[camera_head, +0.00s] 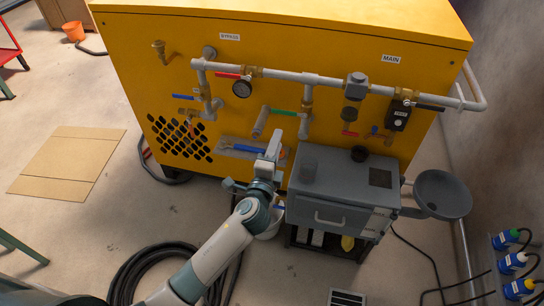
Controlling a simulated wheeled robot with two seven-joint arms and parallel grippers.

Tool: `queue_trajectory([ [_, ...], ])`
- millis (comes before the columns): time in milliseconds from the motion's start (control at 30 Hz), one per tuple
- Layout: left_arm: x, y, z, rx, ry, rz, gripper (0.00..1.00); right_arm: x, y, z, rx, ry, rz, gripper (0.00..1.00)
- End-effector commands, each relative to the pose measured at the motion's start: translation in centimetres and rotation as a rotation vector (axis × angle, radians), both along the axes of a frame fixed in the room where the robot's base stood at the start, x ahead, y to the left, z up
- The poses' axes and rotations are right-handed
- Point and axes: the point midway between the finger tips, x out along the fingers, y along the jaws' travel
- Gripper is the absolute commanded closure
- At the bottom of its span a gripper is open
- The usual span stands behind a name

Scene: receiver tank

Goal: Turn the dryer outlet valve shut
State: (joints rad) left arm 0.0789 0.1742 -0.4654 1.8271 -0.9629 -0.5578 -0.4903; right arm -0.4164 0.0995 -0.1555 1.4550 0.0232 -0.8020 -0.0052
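My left gripper (273,149) is raised in front of the lower pipework on the yellow cabinet (330,38). It is seen from behind, and the gap between its fingers cannot be made out. A blue lever (248,149) appears just left of the fingers; contact cannot be told. A green lever (284,113) lies above the gripper, and a red lever (228,75) sits near the gauge. A black lever (430,107) is at the right by the MAIN label (391,59). No readable label shows which one is the dryer outlet valve. My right gripper is out of view.
A grey machine (332,215) with a round dish (443,194) stands right of my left gripper, close to the cabinet. A pressure gauge (242,88) juts from the pipework. A black hose (130,275) coils on the floor. Flat cardboard (68,163) lies at left.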

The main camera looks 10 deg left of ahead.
Motion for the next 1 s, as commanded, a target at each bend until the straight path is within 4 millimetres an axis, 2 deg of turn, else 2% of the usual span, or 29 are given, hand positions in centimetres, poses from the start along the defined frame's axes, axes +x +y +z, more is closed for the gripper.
queue_trajectory([
  [100,-2.1,0.0,-0.1,0.0,0.001,0.001,0.68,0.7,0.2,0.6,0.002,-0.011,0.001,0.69],
  [300,-4.2,0.0,-0.1,0.001,0.001,0.0,0.68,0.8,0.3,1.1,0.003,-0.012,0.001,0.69],
  [500,-4.8,0.0,0.0,0.001,0.0,0.0,0.68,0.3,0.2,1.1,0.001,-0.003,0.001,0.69],
  [1000,-4.8,0.0,-0.1,0.0,0.002,0.0,0.68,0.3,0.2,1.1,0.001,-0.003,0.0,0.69],
])
